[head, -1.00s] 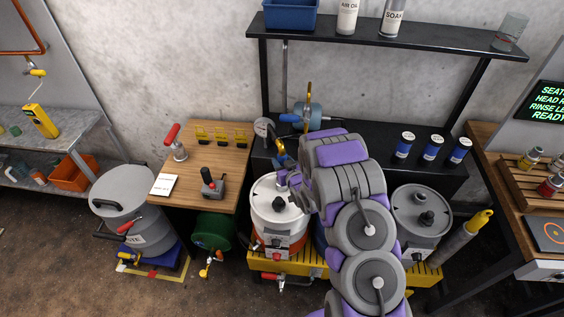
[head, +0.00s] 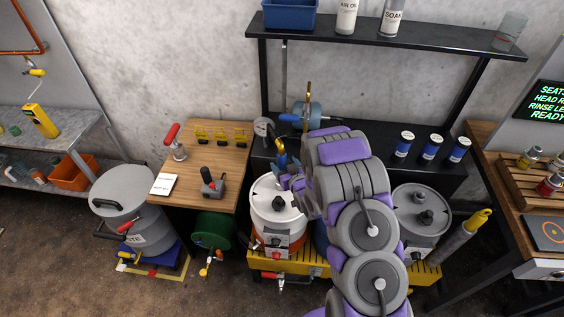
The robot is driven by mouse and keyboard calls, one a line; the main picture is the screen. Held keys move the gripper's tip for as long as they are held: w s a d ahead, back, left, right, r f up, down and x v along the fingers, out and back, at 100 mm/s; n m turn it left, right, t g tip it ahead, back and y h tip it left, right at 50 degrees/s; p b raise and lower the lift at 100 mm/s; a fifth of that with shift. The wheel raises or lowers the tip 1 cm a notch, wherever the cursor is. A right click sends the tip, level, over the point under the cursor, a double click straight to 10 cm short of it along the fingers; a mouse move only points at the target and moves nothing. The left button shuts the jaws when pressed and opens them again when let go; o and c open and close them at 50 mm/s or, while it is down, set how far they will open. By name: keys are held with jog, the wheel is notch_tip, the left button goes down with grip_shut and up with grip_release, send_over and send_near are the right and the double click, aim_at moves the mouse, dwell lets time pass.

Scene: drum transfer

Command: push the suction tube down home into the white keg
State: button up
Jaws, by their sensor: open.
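The white keg (head: 277,223) stands upright on the yellow slotted platform, left of my arm. A small dark fitting (head: 278,207) shows on its lid. My gripper (head: 284,182) is open just above the back of the keg's lid, partly hidden by my wrist. I cannot make out the suction tube clearly, nor whether anything lies between the fingers. A blue and yellow fitting (head: 280,153) shows just behind my gripper; I cannot tell whether they touch.
A grey keg (head: 421,222) stands right of my arm, beside a leaning grey tube with a yellow top (head: 466,233). A wooden table (head: 215,150) with a joystick box (head: 212,185) is at left. Several blue and white cans (head: 431,147) stand on the black bench behind.

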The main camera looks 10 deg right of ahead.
jog(key=p+v, duration=1)
jog(key=v, duration=0.4)
jog(key=shift+s, duration=0.2)
jog(key=shift+w, duration=0.15)
